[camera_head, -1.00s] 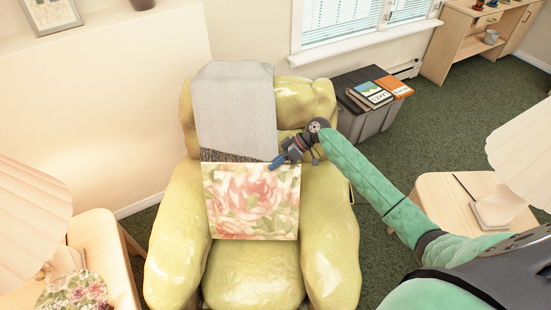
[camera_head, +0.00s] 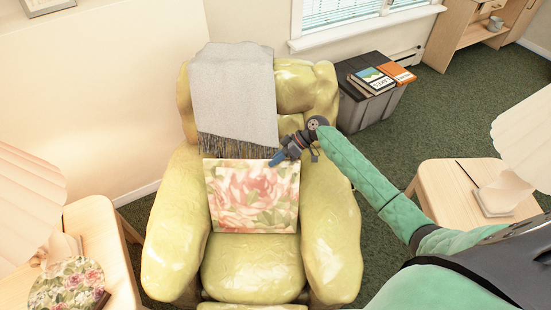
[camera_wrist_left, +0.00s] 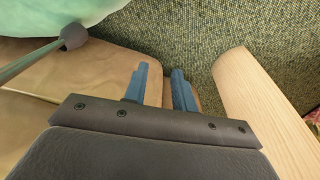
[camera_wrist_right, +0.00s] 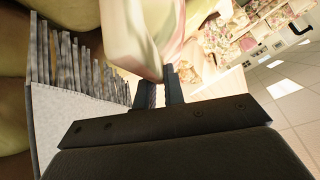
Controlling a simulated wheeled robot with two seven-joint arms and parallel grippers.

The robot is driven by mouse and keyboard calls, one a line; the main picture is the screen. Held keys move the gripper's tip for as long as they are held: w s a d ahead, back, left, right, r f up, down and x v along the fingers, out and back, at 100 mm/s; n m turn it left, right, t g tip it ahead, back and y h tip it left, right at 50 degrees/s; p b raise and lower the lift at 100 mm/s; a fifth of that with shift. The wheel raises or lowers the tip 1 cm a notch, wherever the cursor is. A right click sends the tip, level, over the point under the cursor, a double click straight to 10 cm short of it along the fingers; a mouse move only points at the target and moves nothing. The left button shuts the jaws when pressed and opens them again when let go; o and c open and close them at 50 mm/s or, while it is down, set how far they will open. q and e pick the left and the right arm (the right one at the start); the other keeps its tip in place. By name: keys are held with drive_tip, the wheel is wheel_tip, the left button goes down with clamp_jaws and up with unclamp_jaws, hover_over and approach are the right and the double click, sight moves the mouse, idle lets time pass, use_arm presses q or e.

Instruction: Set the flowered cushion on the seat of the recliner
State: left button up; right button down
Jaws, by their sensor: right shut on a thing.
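The flowered cushion (camera_head: 252,195) is a square with pink roses and green leaves. In the head view it is in front of the backrest, over the rear of the seat. My right gripper (camera_head: 276,158) is shut on its upper right edge; the cushion (camera_wrist_right: 140,40) also shows between the fingers in the right wrist view. I cannot tell whether its lower edge touches the seat. The recliner (camera_head: 330,230) is glossy yellow-green, its seat front (camera_head: 252,270) bare. My left gripper (camera_wrist_left: 160,88) is open and empty, its fingers apart, outside the head view.
A grey fringed throw (camera_head: 235,95) hangs over the backrest. Wooden side tables with lamps stand left (camera_head: 95,225) and right (camera_head: 450,180). A round flowered thing (camera_head: 65,285) lies on the left table. A grey bin (camera_head: 375,110) with books (camera_head: 372,80) stands behind right.

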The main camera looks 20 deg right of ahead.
use_arm(q)
drive_tip(key=shift+w, duration=0.1)
use_arm(e)
drive_tip(key=c, duration=1.4)
unclamp_jaws()
